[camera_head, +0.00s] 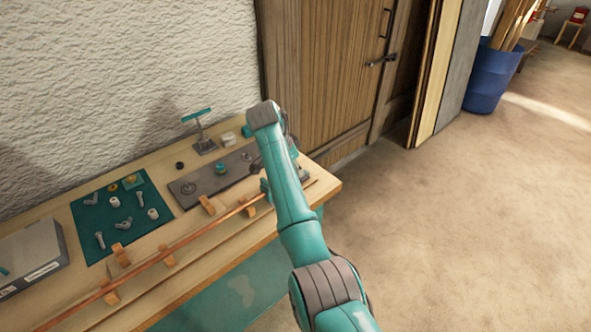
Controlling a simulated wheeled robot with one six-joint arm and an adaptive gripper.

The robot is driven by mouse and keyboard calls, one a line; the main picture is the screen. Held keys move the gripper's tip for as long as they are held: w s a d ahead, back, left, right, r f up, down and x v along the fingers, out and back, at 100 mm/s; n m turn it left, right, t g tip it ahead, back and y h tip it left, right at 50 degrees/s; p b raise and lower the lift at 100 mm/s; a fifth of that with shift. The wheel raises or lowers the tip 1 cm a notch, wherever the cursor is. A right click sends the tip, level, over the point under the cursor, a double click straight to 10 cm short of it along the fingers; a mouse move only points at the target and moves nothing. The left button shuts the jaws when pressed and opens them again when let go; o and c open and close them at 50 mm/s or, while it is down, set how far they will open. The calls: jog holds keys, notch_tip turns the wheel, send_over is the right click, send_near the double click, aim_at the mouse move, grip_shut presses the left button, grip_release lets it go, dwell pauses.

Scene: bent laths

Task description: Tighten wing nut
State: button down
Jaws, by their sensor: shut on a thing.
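My gripper (265,184) is at the right end of the workbench, mostly hidden behind my teal arm. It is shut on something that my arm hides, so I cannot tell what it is. A long bent lath (180,243) runs along the bench between small wooden blocks, and its right part passes by my gripper. Grey wing nuts (124,223) and bolts lie on a dark green mat (150,232) on the left. A grey metal plate (208,187) with round fittings lies between the mat and my gripper.
A small stand with a teal bar (197,115) rises at the back of the bench. A grey box (32,258) sits at the left edge. A wooden door (330,70) and wall stand close behind. The floor to the right is open, with a blue bin (492,78) farther off.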

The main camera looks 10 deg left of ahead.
jog(key=shift+m+g, duration=0.5)
jog(key=shift+m, duration=0.7)
jog(key=shift+h, duration=0.3)
jog(key=c, duration=1.1)
grip_release()
jog(key=shift+o, duration=0.2)
jog(key=shift+a+r, duration=0.1)
jog(key=v, duration=1.1)
jog(key=shift+r, duration=0.35)
jog(key=shift+s+a, duration=0.1)
